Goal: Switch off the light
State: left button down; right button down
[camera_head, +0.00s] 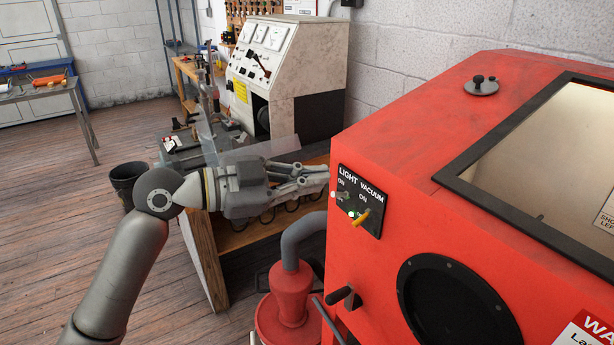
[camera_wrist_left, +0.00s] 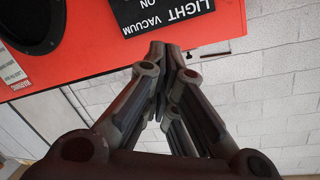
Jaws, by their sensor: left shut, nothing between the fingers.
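The red blasting cabinet (camera_head: 400,150) fills the right side of the head view. Its black switch panel (camera_head: 371,191) carries a LIGHT switch (camera_head: 341,195) on the left and a yellow VACUUM lever (camera_head: 362,217) on the right. My left gripper (camera_head: 325,178) is shut and empty, its fingertips just left of the panel near the LIGHT switch. I cannot tell whether they touch it. The cabinet window (camera_head: 555,150) looks bright inside. My right gripper is out of view.
A round black glove port (camera_head: 455,305) and a black-knobbed handle (camera_head: 340,296) are below the panel. A red canister (camera_head: 290,295) with a grey hose stands below my gripper. A wooden bench (camera_head: 205,245) and a test machine (camera_head: 290,75) are behind it.

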aim_at(370, 172)
pick_arm(q)
jog(key=p+x, duration=0.1)
jog(key=x, duration=0.1)
jog(key=p+x, duration=0.1)
jog(key=x, duration=0.2)
jog(key=p+x, duration=0.1)
jog(key=x, duration=0.1)
jog(key=shift+w+d+r, duration=0.1)
jog(key=shift+d+r, duration=0.1)
jog(key=shift+r, duration=0.05)
jog(key=a+f, duration=0.1)
jog(key=a+f+p, duration=0.1)
jog(key=shift+w+f, duration=0.35)
jog(key=shift+w, duration=0.05)
jog(key=shift+w+a+f, duration=0.1)
jog(key=shift+a+f, duration=0.25)
jog(key=shift+d+f, duration=0.1)
